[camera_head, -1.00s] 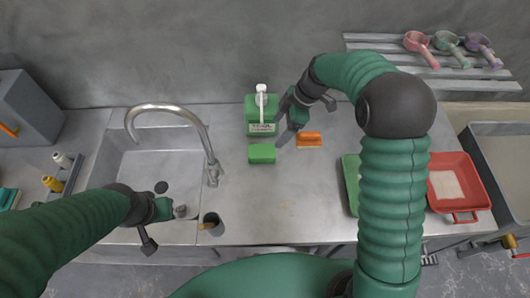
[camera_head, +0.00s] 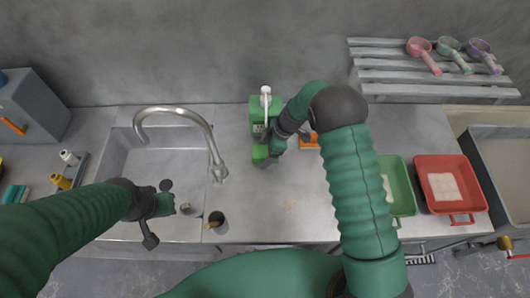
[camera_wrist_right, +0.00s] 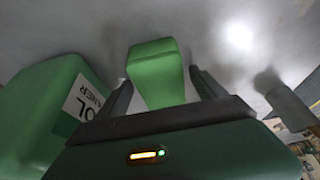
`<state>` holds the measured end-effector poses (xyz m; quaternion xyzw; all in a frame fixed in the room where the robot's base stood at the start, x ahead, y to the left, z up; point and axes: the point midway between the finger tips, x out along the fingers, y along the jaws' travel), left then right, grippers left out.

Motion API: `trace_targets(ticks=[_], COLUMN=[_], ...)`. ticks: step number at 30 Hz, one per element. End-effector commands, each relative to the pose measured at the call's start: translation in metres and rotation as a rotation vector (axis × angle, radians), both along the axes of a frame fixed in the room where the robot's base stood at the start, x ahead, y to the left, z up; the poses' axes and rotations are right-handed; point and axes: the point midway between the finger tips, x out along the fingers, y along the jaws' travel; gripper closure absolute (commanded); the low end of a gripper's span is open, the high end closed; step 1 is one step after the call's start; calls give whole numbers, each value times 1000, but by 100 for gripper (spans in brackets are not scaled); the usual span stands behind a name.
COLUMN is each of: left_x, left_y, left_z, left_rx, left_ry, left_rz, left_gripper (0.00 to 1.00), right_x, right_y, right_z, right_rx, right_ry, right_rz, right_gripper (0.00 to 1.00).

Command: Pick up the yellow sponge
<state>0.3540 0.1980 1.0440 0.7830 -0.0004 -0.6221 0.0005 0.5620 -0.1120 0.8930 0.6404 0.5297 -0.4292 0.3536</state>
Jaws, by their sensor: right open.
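No plainly yellow sponge shows. A green sponge-like block (camera_head: 260,155) lies on the steel counter in front of the green bottle, partly covered by my right gripper (camera_head: 271,148) in the head view. In the right wrist view the block (camera_wrist_right: 158,70) shows between the two fingers of my right gripper (camera_wrist_right: 164,88). That gripper is open, with a gap beside the block. An orange block (camera_head: 309,141) lies to the right, partly behind my right arm. My left gripper (camera_head: 168,207) is over the sink's front edge; its jaws are unclear.
The green bottle (camera_head: 257,112) with a white pump stands close by the right gripper; it also fills the left of the wrist view (camera_wrist_right: 50,110). A dark cup (camera_head: 219,226), the faucet (camera_head: 196,122), a green tray (camera_head: 403,190) and a red tray (camera_head: 423,166) stand around.

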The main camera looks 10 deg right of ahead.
Motion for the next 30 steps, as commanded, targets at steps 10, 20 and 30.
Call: trace_targets(ticks=[10, 20, 30], left_x=[0, 0, 0], left_y=[0, 0, 0], left_z=[-4, -3, -3], left_rx=[0, 0, 0], left_ry=[0, 0, 0], left_rz=[0, 0, 0], left_gripper=[100, 100, 100], right_x=[0, 0, 0], right_y=[0, 0, 0], right_z=[-2, -1, -1], right_rx=[0, 0, 0], right_ry=[0, 1, 1], right_rz=[-1, -1, -1], right_gripper=[20, 63, 90])
